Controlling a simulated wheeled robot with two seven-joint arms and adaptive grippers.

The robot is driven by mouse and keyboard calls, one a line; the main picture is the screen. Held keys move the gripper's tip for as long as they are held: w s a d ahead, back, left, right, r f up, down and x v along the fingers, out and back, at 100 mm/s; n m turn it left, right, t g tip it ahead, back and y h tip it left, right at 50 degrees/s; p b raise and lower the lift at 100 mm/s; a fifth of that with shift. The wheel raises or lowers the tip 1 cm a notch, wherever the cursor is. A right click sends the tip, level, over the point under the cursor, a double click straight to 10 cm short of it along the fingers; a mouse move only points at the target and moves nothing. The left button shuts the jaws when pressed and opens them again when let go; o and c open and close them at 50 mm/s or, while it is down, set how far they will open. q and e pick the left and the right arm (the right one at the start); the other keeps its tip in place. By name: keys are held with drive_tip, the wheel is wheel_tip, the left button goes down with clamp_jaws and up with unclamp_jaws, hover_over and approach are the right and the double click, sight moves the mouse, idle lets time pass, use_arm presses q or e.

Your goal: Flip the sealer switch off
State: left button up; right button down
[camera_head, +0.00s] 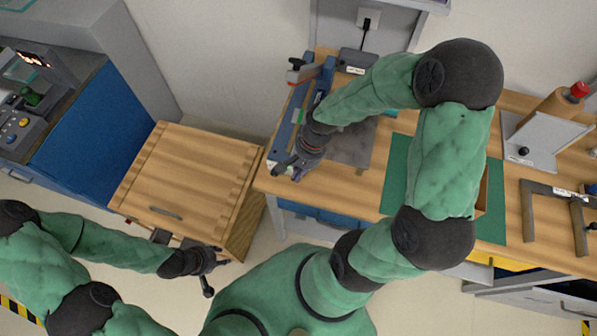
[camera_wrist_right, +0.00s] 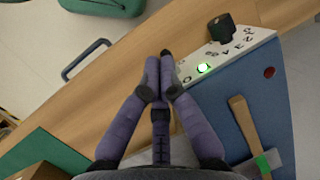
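The sealer (camera_head: 287,132) is a long blue device with a pale front panel at the left end of the wooden table. In the right wrist view the blue sealer (camera_wrist_right: 232,88) fills the right side. Its switch (camera_wrist_right: 204,68) glows green on the white panel, next to a black knob (camera_wrist_right: 221,28). My right gripper (camera_wrist_right: 165,65) has its fingers together and empty, just left of the lit switch; contact cannot be judged. My left gripper (camera_head: 216,274) is open and empty, low at the left.
A green mat (camera_head: 397,178) lies on the table. The floor between cabinet and table is clear.

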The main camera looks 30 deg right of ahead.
drive_tip(key=shift+a, duration=0.1)
drive_tip(key=shift+s+a+f+t+h, duration=0.1)
drive_tip(key=shift+s+f+t+h, duration=0.1)
drive_tip(key=shift+t+h, duration=0.3)
use_arm(q)
drive_tip(key=shift+s+a+f+b, duration=0.2)
drive_tip(key=shift+f+b, duration=0.45)
use_arm(e)
drive_tip(key=shift+s+a+f, duration=0.3)
drive_tip(key=shift+a+f, duration=0.1)
drive_tip(key=shift+f, duration=0.15)
use_arm(q)
drive_tip(key=shift+r, duration=0.1)
use_arm(e)
drive_tip(key=shift+w+d+r, duration=0.1)
drive_tip(key=shift+r, duration=0.05)
use_arm(q)
drive_tip(key=shift+r, duration=0.15)
use_arm(e)
drive_tip(key=shift+w+d+r, duration=0.15)
drive_tip(key=shift+w+d, duration=0.25)
drive_tip(key=shift+d, duration=0.1)
use_arm(q)
drive_tip(key=shift+p, duration=0.3)
